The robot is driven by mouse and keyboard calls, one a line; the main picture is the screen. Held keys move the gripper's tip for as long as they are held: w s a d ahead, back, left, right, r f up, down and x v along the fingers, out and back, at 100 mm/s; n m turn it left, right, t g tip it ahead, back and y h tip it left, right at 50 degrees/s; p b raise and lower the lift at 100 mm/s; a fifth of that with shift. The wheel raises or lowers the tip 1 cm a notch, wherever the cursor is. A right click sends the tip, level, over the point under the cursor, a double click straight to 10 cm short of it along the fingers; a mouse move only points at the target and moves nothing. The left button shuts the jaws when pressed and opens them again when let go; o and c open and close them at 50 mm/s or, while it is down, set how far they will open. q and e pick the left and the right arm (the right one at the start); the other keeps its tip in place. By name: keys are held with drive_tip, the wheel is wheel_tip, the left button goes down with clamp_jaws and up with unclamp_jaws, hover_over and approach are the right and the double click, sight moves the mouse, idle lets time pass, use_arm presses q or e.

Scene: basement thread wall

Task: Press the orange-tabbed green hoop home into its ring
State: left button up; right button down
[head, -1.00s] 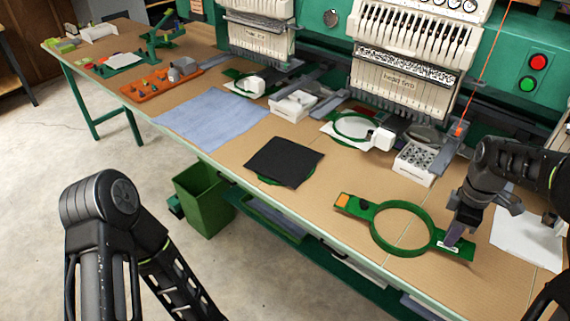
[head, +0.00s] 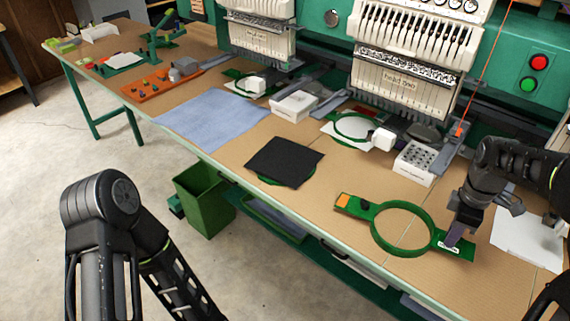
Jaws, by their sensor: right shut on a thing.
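The green hoop (head: 376,232) is a round ring with a flat bar at each end. An orange tab (head: 343,200) marks its left end and a small white label its right end. It lies flat, on or just above the tan bench at front right; I cannot tell if it touches. My right gripper (head: 456,238) is shut on the hoop's right end. My left arm shows at lower left, but its gripper is out of view. A green ring (head: 262,181) shows from under a black cloth (head: 285,160); I cannot tell which ring is the hoop's own.
Embroidery heads (head: 405,92) stand along the back. Another green ring (head: 341,133) sits on white cloth below one. A white box with holes (head: 413,164) is behind the hoop; a white sheet (head: 520,240) is right. Blue cloth (head: 212,118) lies left. Bare bench surrounds the hoop's left end.

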idle(0.3)
